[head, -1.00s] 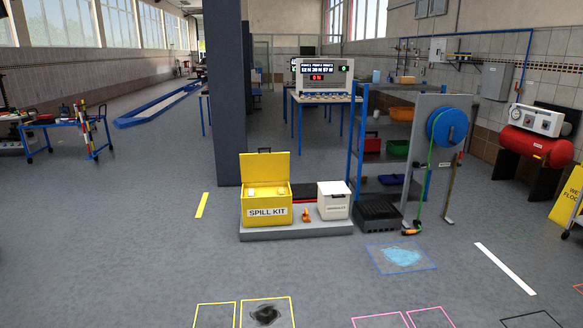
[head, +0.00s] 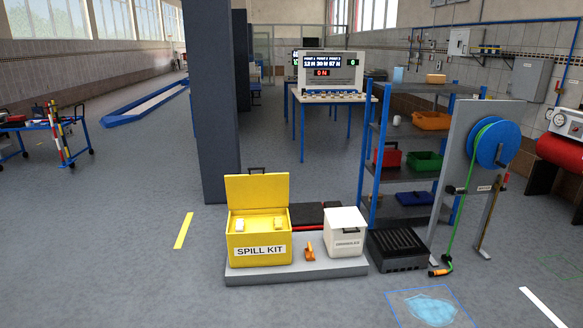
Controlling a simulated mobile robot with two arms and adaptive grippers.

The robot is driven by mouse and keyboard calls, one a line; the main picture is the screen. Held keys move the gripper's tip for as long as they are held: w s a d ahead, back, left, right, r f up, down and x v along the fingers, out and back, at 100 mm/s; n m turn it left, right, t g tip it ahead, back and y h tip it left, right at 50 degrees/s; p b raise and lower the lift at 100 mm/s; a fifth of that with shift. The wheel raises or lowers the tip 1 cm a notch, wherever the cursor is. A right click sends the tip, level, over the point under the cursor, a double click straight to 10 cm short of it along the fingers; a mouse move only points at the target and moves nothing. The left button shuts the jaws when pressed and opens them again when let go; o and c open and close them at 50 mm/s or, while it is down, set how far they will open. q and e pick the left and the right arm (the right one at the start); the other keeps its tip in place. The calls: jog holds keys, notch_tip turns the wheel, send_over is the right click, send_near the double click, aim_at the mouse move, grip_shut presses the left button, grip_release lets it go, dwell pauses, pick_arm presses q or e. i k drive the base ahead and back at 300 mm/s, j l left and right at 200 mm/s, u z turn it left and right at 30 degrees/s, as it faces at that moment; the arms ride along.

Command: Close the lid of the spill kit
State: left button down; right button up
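The spill kit (head: 259,243) is a yellow box with a white "SPILL KIT" label on its front. It stands on a low grey platform (head: 300,272) on the floor ahead. Its yellow lid (head: 257,188) is open and stands upright at the back, with a dark handle at its top edge. Pale items show inside near the rim. Neither of my grippers is in the head view.
A white container (head: 344,232) and a small orange object (head: 309,250) share the platform. A black slatted box (head: 397,250), a shelf rack and a hose-reel panel (head: 470,170) stand to the right. A dark column (head: 215,110) stands behind.

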aim_at(264, 191)
jog(key=i, duration=2.45)
